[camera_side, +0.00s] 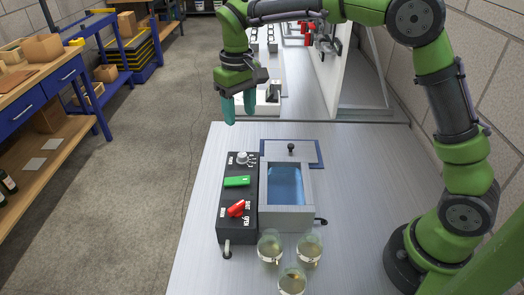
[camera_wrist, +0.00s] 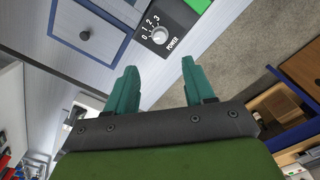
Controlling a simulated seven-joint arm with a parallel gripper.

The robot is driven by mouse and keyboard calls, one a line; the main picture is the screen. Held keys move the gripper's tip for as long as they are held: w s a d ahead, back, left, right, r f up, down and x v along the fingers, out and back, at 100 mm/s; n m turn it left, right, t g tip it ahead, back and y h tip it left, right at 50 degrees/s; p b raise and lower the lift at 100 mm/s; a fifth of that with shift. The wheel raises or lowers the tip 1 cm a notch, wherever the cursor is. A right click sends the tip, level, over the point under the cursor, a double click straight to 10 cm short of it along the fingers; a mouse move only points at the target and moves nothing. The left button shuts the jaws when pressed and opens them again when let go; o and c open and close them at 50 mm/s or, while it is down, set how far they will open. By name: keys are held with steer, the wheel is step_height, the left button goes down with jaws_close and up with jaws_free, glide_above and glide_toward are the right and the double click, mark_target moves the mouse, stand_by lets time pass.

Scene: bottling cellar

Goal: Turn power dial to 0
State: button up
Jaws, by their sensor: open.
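The power dial (camera_side: 241,157) is a small white knob at the far end of a black control box (camera_side: 223,220) in the side view. In the wrist view the dial (camera_wrist: 160,36) sits beside the printed numbers 0, 1, 2, 3 and the word POWER. I cannot tell which number it points to. My gripper (camera_side: 239,112) hangs above and beyond the control box, apart from the dial. Its two teal fingers point down, open and empty. In the wrist view the dial lies beyond the gap between the fingertips (camera_wrist: 160,68).
Three glass jars (camera_side: 291,280) stand in front. The table's left side is clear.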

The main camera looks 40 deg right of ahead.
step_height(320, 180, up, 5)
steer(key=shift+f, duration=0.1)
stand_by(0.3)
steer(key=s+d+m+t+y, duration=0.1)
steer(key=s+d+m+t, duration=0.1)
steer(key=s, duration=0.9)
steer(key=s+d+m+t+y, duration=0.1)
steer(key=s+d+t, duration=0.3)
steer(key=s, duration=0.8)
steer(key=shift+s+d+m+t, duration=0.25)
steer(key=shift+s+m+t, duration=0.05)
steer(key=shift+m+t, duration=0.3)
